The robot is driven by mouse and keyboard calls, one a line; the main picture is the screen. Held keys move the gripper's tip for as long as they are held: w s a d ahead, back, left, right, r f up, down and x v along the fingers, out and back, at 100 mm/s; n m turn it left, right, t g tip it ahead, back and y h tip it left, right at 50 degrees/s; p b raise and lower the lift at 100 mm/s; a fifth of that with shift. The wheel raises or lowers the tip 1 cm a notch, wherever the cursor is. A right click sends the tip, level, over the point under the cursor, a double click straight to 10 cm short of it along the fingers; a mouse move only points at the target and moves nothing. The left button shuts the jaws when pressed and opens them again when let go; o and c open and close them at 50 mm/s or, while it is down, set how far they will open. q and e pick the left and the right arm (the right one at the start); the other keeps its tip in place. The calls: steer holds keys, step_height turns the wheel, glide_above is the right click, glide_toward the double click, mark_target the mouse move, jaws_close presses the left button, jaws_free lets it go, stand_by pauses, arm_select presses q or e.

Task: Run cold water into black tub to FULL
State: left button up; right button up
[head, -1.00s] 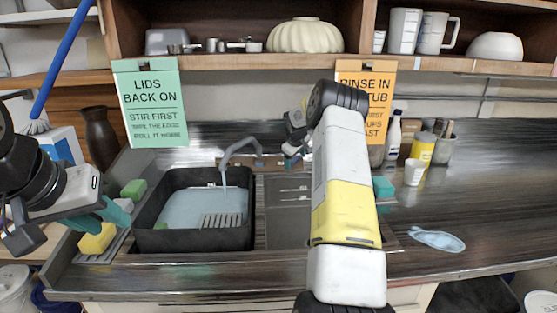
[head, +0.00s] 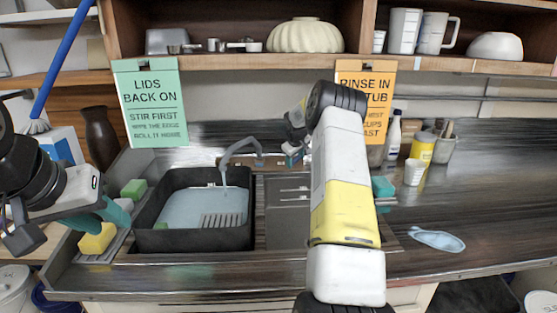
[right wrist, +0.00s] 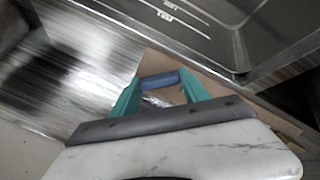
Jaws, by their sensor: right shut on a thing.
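The black tub (head: 192,240) sits in the left part of the sink with pale bluish water (head: 190,207) in it. A grey tap (head: 240,147) arches over it, and a thin stream falls from the spout into the water. My right gripper (head: 291,158) is behind the tap's right side, partly hidden by my arm. In the right wrist view its teal fingers are shut on a blue tap handle (right wrist: 160,80). My left gripper (head: 115,214) hovers left of the tub, apart from it; its finger gap is unclear. I cannot make out a fill mark inside the tub.
An empty grey basin (head: 287,212) with pale marks is right of the tub. Sponges, yellow (head: 97,238) and green (head: 133,189), lie left of the tub. Cups and bottles stand at the back right.

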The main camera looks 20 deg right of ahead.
steer(key=m, duration=0.3)
steer(key=shift+m, duration=0.3)
steer(key=shift+m+y, duration=0.3)
steer(key=shift+m, duration=1.6)
steer(key=o, duration=1.4)
steer(key=v, duration=0.7)
steer(key=shift+s+r, duration=0.15)
steer(key=shift+r, duration=0.2)
steer(key=shift+r, duration=0.1)
